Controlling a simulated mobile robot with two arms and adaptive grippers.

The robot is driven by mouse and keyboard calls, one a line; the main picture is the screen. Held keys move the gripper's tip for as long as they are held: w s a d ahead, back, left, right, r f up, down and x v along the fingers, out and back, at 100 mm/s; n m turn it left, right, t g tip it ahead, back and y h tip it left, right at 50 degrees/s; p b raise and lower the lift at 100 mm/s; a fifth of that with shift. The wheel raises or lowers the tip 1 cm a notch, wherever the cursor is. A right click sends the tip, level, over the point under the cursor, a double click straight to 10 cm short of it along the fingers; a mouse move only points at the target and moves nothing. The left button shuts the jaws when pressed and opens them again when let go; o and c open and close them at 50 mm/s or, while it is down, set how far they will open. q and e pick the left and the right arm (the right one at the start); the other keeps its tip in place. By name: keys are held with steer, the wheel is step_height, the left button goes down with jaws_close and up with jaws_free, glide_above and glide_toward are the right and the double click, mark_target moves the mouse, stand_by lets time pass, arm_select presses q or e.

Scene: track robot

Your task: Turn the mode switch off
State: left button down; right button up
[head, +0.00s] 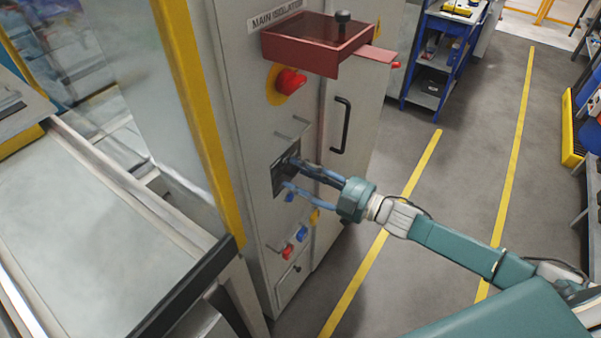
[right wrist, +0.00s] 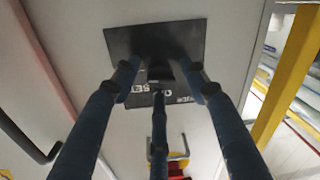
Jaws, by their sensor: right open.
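The mode switch sits at a black plate (head: 278,181) on the grey cabinet's front. The plate also shows in the right wrist view (right wrist: 132,41), with upside-down white lettering at its edge, partly hidden by fingers. A small dark part between the fingertips may be the switch knob; its setting cannot be read. My right gripper (head: 291,173) is at the plate, its blue-grey fingers spread open around the middle. In the right wrist view the fingers (right wrist: 162,72) reach the plate area; whether they touch the knob cannot be told. My left gripper is not in view.
Above the plate is a red rotary handle (head: 290,81) on a yellow disc, under a red tray (head: 300,50) that juts out. Small blue and red knobs (head: 288,251) sit below. A black door handle (head: 341,125) is to the right. The floor (head: 400,290) right of the cabinet is clear.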

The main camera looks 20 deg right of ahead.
jaws_close()
steer(key=n+h+b, duration=0.1)
steer(key=n+b, duration=0.5)
steer(key=n, duration=1.2)
steer(key=shift+s+a+n+b, duration=0.1)
steer(key=shift+n+b, duration=0.3)
steer(key=shift+h, duration=0.3)
stand_by(0.4)
